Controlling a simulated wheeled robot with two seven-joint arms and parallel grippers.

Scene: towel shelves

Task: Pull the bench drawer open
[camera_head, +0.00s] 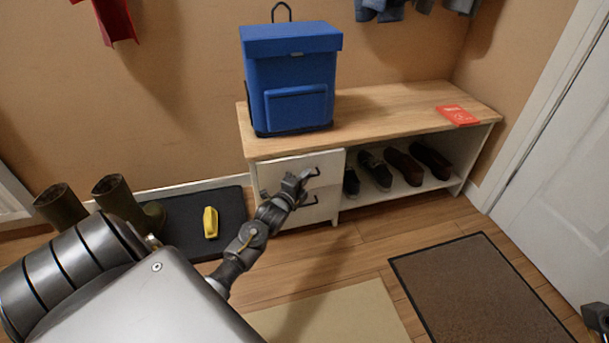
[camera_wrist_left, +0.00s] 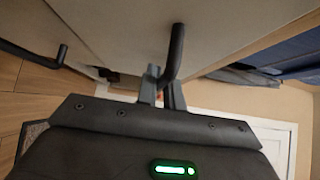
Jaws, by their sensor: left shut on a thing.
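The wooden-topped white bench (camera_head: 390,108) stands against the wall, with two stacked drawers at its left end. The upper drawer (camera_head: 275,174) has a dark bar handle, which shows in the left wrist view (camera_wrist_left: 176,45). My left gripper (camera_head: 298,180) is at this handle, its fingers (camera_wrist_left: 162,90) shut on it. I cannot tell clearly whether the upper drawer stands out from the bench. The lower drawer (camera_head: 320,212) has its own dark handle (camera_head: 309,199), free of the gripper. Part of what seems my right gripper (camera_head: 598,318) shows at the lower right edge; its fingers are not clear.
A blue backpack (camera_head: 292,80) and a red booklet (camera_head: 457,115) are on the bench top. Shoes (camera_head: 404,165) fill the open shelf. Boots (camera_head: 118,200) and a yellow object (camera_head: 210,222) stand on the left on a dark mat (camera_head: 185,232). A brown mat (camera_head: 475,290) lies in front.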

